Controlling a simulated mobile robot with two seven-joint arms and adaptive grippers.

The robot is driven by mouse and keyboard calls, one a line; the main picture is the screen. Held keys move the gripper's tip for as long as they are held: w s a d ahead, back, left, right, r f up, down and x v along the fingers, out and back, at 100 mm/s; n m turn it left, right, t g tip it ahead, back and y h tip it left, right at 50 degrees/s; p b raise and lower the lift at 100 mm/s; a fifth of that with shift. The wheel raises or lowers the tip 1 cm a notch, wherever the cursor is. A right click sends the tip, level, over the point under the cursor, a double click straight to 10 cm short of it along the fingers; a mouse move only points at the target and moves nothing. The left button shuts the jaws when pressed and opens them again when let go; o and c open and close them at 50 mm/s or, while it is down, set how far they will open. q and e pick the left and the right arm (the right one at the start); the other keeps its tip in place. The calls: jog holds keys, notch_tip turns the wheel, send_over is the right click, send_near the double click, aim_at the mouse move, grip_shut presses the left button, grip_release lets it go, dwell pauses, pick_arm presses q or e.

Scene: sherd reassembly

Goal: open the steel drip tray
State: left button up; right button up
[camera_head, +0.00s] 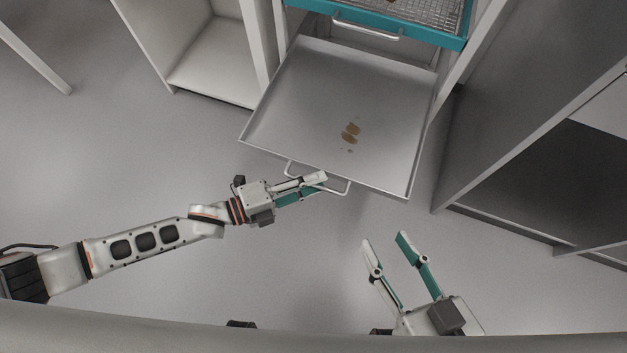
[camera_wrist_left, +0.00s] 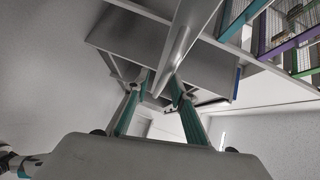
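The steel drip tray (camera_head: 300,90) is pulled well out of its cabinet in the head view. It is a shallow grey tray with a few brown stains near its middle. Its bar handle (camera_head: 347,188) is on the front edge, facing me. My left gripper (camera_head: 320,183) is at this handle, with its fingers close together around the bar. In the left wrist view, the handle bar (camera_wrist_left: 188,42) runs between the fingertips of my left gripper (camera_wrist_left: 162,82). My right gripper (camera_head: 385,241) is open and empty, in front of the tray and apart from it.
A teal-edged mesh drawer (camera_head: 400,32) with its own handle sits above the tray. An open white cabinet (camera_head: 215,70) stands at the left, and a grey shelf unit (camera_head: 540,180) stands at the right. The floor in front is clear.

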pick_arm(q)
jog(key=v, duration=1.2)
dwell(0.5)
